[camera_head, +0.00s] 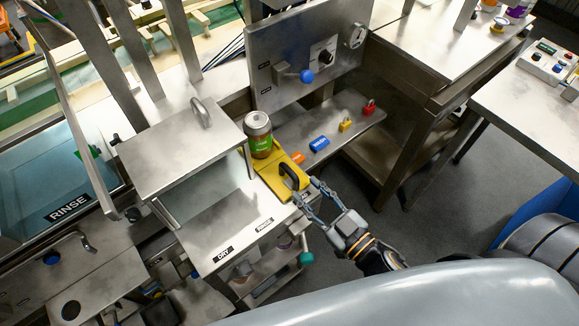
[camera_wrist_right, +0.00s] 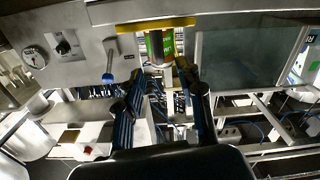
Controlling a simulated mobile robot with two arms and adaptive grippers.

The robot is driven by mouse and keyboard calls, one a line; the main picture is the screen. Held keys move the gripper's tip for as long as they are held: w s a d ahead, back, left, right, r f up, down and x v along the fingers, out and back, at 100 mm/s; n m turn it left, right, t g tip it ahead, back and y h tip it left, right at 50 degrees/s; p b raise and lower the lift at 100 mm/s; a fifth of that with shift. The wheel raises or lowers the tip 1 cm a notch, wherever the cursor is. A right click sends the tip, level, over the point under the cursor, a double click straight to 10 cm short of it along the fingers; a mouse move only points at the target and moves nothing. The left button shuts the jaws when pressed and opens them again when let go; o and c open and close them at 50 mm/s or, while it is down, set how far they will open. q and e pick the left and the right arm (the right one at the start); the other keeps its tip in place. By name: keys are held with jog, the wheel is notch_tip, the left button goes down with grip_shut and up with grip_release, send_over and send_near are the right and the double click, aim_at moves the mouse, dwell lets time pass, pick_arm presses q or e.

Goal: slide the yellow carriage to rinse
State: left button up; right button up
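The yellow carriage (camera_head: 268,182) sits at the right end of the steel bench's track and has a black arched handle (camera_head: 289,176). A can with a green and orange label (camera_head: 260,140) stands upright on it. My right gripper (camera_head: 305,190) is just beside the handle, its fingers spread apart with nothing visibly clamped. In the right wrist view the two fingers are apart, below the yellow edge (camera_wrist_right: 205,23) and the can (camera_wrist_right: 158,47). The small RINSE label (camera_head: 264,224) is on the bench front, left of the carriage. My left gripper is not in view.
A DRY label (camera_head: 222,255) lies further left on the bench. A steel hood (camera_head: 165,150) stands beside the carriage's track. A panel with a blue-knobbed lever (camera_head: 306,76) rises behind. Small coloured padlocks (camera_head: 345,124) lie on a shelf to the right.

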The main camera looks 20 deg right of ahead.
aim_at(297, 180)
jog(key=p+x, duration=0.1)
jog(key=x, duration=0.5)
jog(key=shift+w+r, duration=0.1)
jog(key=shift+w, duration=0.05)
jog(key=shift+w+a+p, duration=0.2)
jog(key=shift+w+p, duration=0.1)
jog(key=shift+w, duration=0.3)
grip_shut()
